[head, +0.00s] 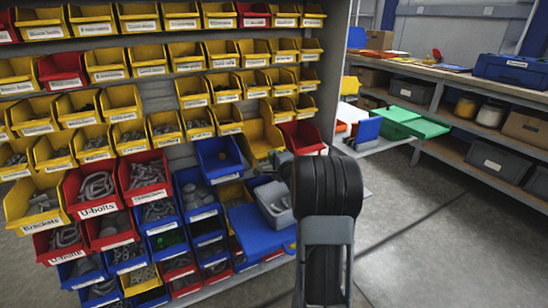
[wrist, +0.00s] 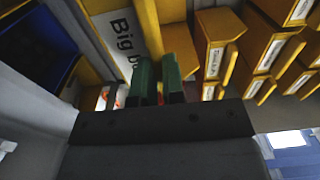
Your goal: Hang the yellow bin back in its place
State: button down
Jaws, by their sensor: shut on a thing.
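A large yellow bin (head: 260,138) is in front of the right part of the rack in the head view, at the tip of my arm. My gripper (head: 278,158) is shut on it, at its lower right side; the exact grip is partly hidden by my wrist. In the wrist view, my gripper's green fingers (wrist: 158,80) reach up to the bin's yellow wall. Its white label (wrist: 122,35), reading "Big b…", shows beside them. An empty stretch of rack panel (head: 158,96) shows in the third row, left of centre.
The rack holds rows of small yellow bins (head: 186,54). Red bins (head: 145,178) and blue bins (head: 218,158) fill lower rows; a red bin (head: 303,136) is close right of the held bin. A workbench (head: 470,88) stands at right. Floor (head: 440,235) between is clear.

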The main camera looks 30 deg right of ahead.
jog(key=shift+s+f+b, duration=0.1)
jog(key=shift+f+b, duration=0.35)
jog(key=shift+f, duration=0.5)
dwell(0.3)
jog(key=c, duration=1.1)
grip_release()
